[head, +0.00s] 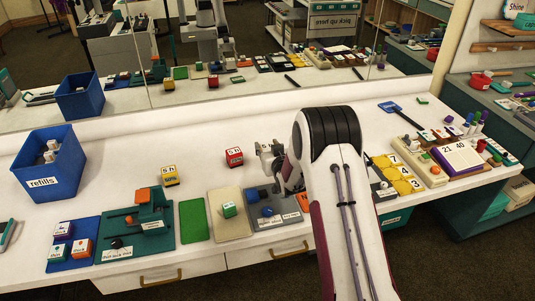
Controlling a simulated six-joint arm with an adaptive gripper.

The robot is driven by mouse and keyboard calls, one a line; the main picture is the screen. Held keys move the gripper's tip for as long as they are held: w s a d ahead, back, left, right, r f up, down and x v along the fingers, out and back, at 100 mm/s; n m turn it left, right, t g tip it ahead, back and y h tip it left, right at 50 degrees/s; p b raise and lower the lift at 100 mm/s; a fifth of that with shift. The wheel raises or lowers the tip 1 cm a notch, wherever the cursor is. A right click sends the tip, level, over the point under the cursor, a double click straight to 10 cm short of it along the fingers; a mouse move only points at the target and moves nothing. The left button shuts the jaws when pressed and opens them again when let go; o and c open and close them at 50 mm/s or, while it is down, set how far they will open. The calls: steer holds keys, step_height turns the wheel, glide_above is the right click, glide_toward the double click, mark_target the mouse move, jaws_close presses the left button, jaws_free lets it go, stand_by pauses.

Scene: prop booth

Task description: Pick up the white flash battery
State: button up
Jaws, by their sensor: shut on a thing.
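The white flash battery (264,149) is a small white block with dark marks, near the middle of the white counter. My gripper (273,158) is at it, with the jaws shut on it. My arm and gripper hide part of the battery's right side. I cannot tell whether it touches the counter. A red block marked "5 h" (234,157) stands just to the left. A yellow block marked "5 h" (170,176) stands farther left.
A blue "refills" bin (50,178) stands at the left. A green board (137,232), a beige board (229,213) and a grey tray (285,218) line the front edge. A mirror runs behind the counter. The counter between bin and yellow block is clear.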

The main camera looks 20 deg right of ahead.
mark_target(268, 146)
steer(key=shift+r, duration=2.6)
steer(key=shift+d, duration=0.1)
steer(key=shift+d+r, duration=0.15)
steer(key=shift+d, duration=1.25)
step_height(268, 146, down, 6)
steer(key=shift+f, duration=0.2)
steer(key=shift+f, duration=1.8)
steer(key=shift+f, duration=0.1)
